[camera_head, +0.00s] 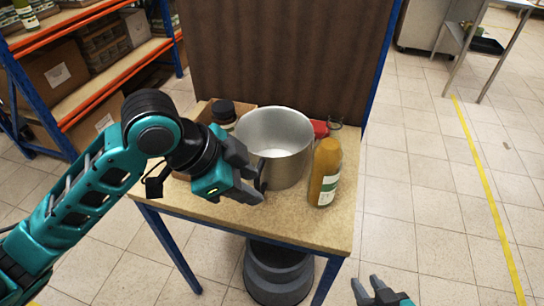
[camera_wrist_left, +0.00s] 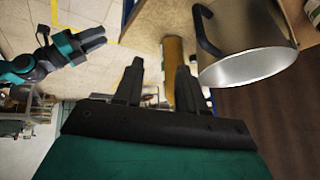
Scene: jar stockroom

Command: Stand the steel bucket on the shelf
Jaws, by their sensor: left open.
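The steel bucket (camera_head: 275,145) stands upright and open-topped on a small wooden-topped table. It also shows in the left wrist view (camera_wrist_left: 245,62), with its dark handle (camera_wrist_left: 204,30) on the side toward my left gripper. My left gripper (camera_head: 257,178) is open beside the bucket's near left side, with its fingers close to the handle; I cannot tell whether they touch it. In the left wrist view nothing is between its fingers (camera_wrist_left: 160,78). My right gripper (camera_head: 367,285) is open and empty, low in front of the table's right side. A shelf rack (camera_head: 90,95) with orange beams stands at the left.
A yellow-brown bottle (camera_head: 325,172) stands right of the bucket. A dark-capped jar (camera_head: 224,114) and a red item (camera_head: 320,128) are behind it. A brown panel (camera_head: 285,60) rises behind the table (camera_head: 225,218). A dark round stool (camera_head: 278,270) is underneath.

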